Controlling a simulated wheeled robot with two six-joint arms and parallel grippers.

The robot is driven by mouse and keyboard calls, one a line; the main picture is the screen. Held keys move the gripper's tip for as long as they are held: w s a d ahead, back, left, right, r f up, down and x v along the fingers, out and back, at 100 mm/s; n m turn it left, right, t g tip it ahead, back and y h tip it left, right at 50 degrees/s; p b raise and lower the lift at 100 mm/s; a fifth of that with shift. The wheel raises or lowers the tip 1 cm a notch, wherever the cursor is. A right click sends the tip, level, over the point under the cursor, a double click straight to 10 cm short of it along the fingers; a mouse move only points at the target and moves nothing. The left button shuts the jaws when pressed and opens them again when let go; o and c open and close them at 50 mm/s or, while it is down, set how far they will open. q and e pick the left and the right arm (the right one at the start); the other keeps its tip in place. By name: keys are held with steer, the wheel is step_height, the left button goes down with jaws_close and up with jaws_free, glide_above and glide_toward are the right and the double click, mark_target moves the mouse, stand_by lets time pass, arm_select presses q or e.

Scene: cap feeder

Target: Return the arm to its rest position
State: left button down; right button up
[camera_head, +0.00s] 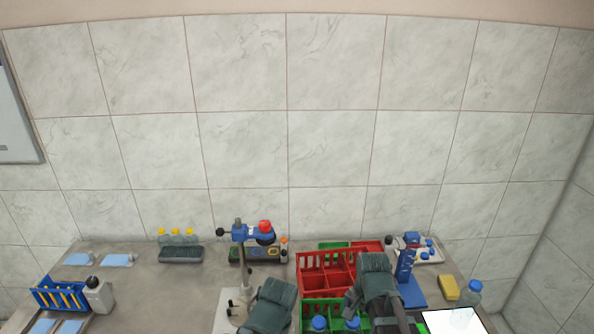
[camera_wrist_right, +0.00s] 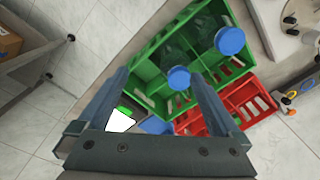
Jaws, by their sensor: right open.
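My right arm (camera_head: 376,278) reaches over the crates at the bottom right of centre in the head view. Its gripper (camera_wrist_right: 158,78) shows in the right wrist view, with its two fingers wide apart and nothing between them touching both. Beyond the fingers lie a green crate (camera_wrist_right: 146,72) and a red crate (camera_wrist_right: 262,86). Two blue caps (camera_wrist_right: 179,78) (camera_wrist_right: 230,40) show by the green crate; I cannot tell how close the fingers are to them. A grey part of my left arm (camera_head: 270,305) shows at the bottom centre; its gripper is out of frame.
A red crate (camera_head: 312,262) stands behind the right arm. A white stand with a blue clamp (camera_head: 240,232) rises left of it. A blue rack (camera_head: 60,293) is at the far left. A yellow block (camera_head: 448,287) and a blue-capped bottle (camera_head: 473,295) stand right. The bench between rack and stand is fairly clear.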

steer(key=s+a+f+n+h+b, duration=0.1)
steer(key=s+a+f+n+b, duration=0.6)
steer(key=n, duration=0.6)
steer(key=s+a, duration=0.2)
steer(key=a, duration=0.1)
steer(key=shift+a+g, duration=0.35)
steer(key=shift+g, duration=0.05)
